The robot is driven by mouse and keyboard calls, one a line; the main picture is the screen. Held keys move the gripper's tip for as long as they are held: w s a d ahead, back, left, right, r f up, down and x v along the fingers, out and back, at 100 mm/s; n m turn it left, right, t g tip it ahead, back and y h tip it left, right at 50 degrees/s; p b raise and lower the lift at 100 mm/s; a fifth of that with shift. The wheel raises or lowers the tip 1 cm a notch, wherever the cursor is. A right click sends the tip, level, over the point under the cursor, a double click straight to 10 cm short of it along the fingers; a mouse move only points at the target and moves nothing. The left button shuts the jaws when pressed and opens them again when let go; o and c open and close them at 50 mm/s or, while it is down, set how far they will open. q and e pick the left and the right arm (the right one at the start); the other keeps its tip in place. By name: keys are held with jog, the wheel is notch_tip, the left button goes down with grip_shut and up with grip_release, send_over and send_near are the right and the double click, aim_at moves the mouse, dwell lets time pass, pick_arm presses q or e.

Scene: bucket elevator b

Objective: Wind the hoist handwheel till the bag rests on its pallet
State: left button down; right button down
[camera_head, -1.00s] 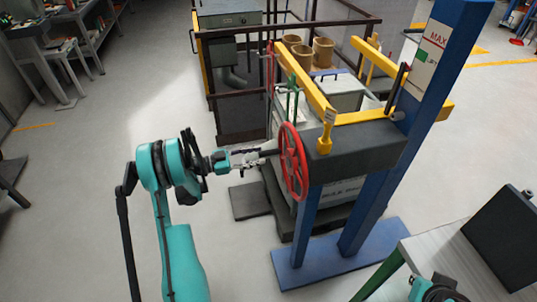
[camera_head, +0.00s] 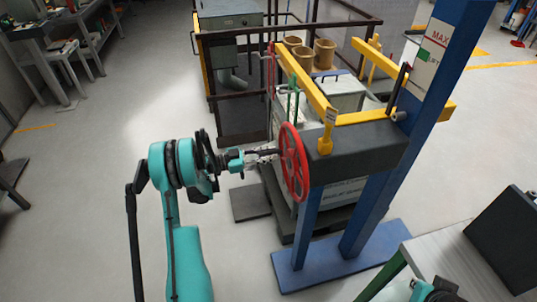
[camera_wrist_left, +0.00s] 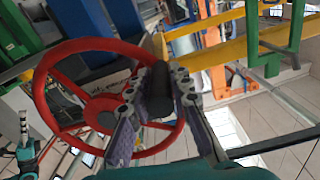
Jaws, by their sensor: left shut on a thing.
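The red handwheel (camera_head: 293,162) is on the left end of the dark hoist box (camera_head: 365,150); it also shows large in the left wrist view (camera_wrist_left: 75,95). My left gripper (camera_head: 268,154) is at the wheel's left face. In the left wrist view its fingers (camera_wrist_left: 160,98) are shut on the wheel's dark handle (camera_wrist_left: 158,92). The pale grey bag (camera_head: 343,190) hangs below and behind the hoist box, partly hidden by it and the blue post. A dark pallet (camera_head: 284,224) lies beneath; I cannot tell if they touch. My right gripper's fingers are not visible.
A blue post (camera_head: 410,140) with a MAX label stands on a blue base plate (camera_head: 330,262). Yellow beams (camera_head: 305,82) run above the bag. A bench (camera_head: 440,262) with a dark box (camera_head: 510,232) is at the lower right.

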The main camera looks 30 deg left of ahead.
pick_arm(q)
jog(key=shift+w+a+r+m, duration=0.15)
jog(key=shift+r+m, duration=0.25)
jog(key=shift+r, duration=0.1)
jog(key=shift+w+a+r+m, duration=0.1)
jog(key=shift+r+m, duration=0.3)
jog(key=shift+r, duration=0.05)
jog(key=s+d+r+m+p, duration=0.2)
jog(key=r+m, duration=0.5)
jog(key=s+d+r+m+p, duration=0.1)
jog(key=r+m+p, duration=0.1)
jog(key=r+m, duration=0.5)
jog(key=s+d+r+m, duration=0.2)
jog(key=s+d+m, duration=0.3)
jog(key=m, duration=0.1)
jog(key=shift+s+d+r, duration=0.15)
jog(key=shift+s, duration=0.25)
